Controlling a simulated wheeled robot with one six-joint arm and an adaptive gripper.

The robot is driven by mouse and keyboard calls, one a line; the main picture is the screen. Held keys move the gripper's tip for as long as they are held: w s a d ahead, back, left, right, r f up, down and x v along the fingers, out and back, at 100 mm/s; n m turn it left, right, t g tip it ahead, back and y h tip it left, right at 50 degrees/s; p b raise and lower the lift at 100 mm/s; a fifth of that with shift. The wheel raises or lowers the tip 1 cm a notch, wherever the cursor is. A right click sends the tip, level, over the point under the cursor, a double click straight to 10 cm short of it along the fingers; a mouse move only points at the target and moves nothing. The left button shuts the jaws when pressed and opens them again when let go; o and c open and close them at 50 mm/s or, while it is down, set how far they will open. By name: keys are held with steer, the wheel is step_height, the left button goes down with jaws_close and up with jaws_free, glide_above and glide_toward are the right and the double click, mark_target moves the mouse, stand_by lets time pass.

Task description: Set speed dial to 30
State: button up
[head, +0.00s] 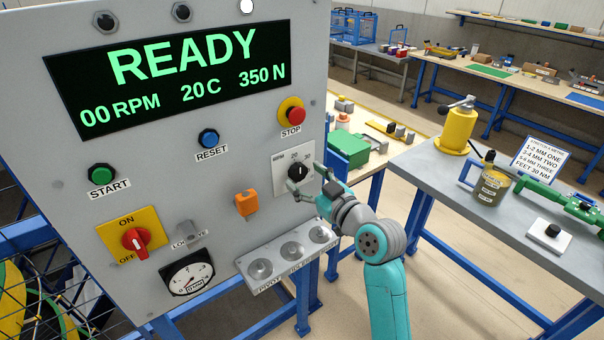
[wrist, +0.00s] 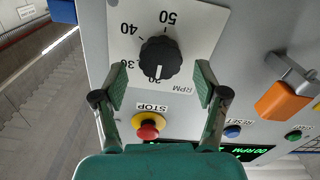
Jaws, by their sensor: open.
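The speed dial (head: 299,172) is a black knob on a white scale plate on the grey panel. In the wrist view the knob (wrist: 160,58) appears upside down, with 30, 40 and 50 around it. Its white mark points down in that picture, toward a partly hidden number that looks like 20. My gripper (head: 306,178) is open in front of the dial. In the wrist view its two green fingers (wrist: 160,82) stand apart, one on each side of the knob's lower part. I see gaps between the fingers and the knob; their depth is unclear.
The display (head: 180,78) reads READY, 00 RPM, 20 C, 350 N. The red STOP button (head: 295,114) sits close above the dial. An orange part (head: 246,203) is left of it, and a grey tray (head: 290,257) juts out below. A workbench (head: 440,190) stands to the right.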

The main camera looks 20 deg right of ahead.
steer(key=shift+x, duration=1.05)
steer(key=c, duration=1.1)
steer(key=shift+c, duration=0.2)
steer(key=shift+m, duration=0.3)
steer(key=m, duration=0.5)
steer(key=shift+d+m, duration=0.15)
steer(key=shift+m, duration=0.15)
steer(key=m, duration=0.5)
steer(key=shift+f+m, duration=0.1)
steer(key=shift+m, duration=0.2)
steer(key=shift+d, duration=0.1)
